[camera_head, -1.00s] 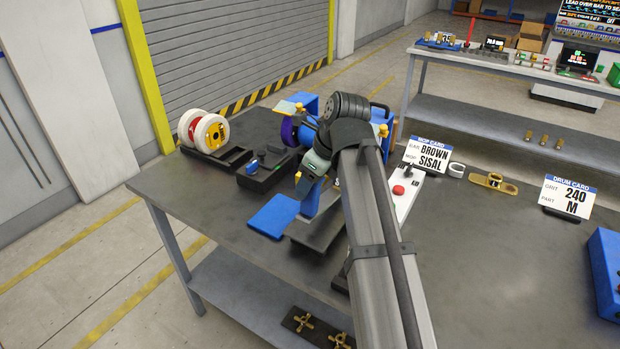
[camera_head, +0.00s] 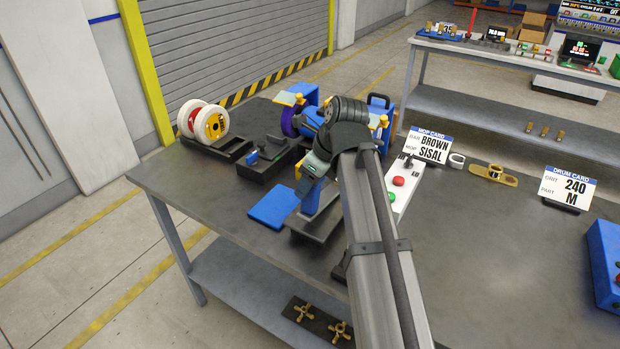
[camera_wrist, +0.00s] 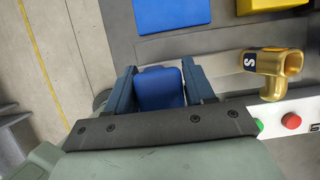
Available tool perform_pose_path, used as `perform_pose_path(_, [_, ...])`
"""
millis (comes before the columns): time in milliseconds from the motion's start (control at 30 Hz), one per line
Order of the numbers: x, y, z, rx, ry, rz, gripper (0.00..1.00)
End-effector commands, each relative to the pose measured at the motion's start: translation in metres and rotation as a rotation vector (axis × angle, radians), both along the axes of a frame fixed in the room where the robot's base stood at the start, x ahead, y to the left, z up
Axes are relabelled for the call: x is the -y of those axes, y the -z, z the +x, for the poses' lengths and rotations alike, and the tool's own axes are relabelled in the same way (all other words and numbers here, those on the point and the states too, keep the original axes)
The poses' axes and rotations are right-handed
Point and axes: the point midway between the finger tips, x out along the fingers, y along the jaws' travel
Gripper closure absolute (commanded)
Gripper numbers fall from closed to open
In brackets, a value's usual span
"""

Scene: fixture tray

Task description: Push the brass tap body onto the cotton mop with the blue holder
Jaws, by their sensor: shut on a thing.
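My gripper (camera_wrist: 160,88) is shut on the blue holder (camera_wrist: 160,88), whose rounded block shows between the two fingers. In the head view my gripper (camera_head: 316,175) is over the bench and partly hides the holder (camera_head: 318,198). The brass tap body (camera_wrist: 272,68), with a dark band marked "S", is right of the fingers in the wrist view. Two white wheels (camera_head: 203,122), one with a yellow centre, stand on a rack at the left. A purple disc (camera_head: 289,124) is on the blue machine (camera_head: 304,95). I cannot tell which is the cotton mop.
A flat blue pad (camera_head: 273,207) lies left of my gripper. A black tray (camera_head: 266,160) stands behind it. A control box (camera_head: 403,185) with red and green buttons and a mop card (camera_head: 428,147) are to the right.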

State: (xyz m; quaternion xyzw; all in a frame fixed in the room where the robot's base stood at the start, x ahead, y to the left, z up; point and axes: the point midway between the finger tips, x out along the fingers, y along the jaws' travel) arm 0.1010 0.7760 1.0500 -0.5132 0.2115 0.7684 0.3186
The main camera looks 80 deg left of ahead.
Motion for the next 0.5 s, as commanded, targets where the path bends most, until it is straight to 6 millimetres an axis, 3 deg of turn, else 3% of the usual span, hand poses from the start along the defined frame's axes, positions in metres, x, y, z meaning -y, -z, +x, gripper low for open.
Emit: perform_pose_path(500, [0.000, 0.016, 0.000, 0.000, 0.001, -0.002, 1.00])
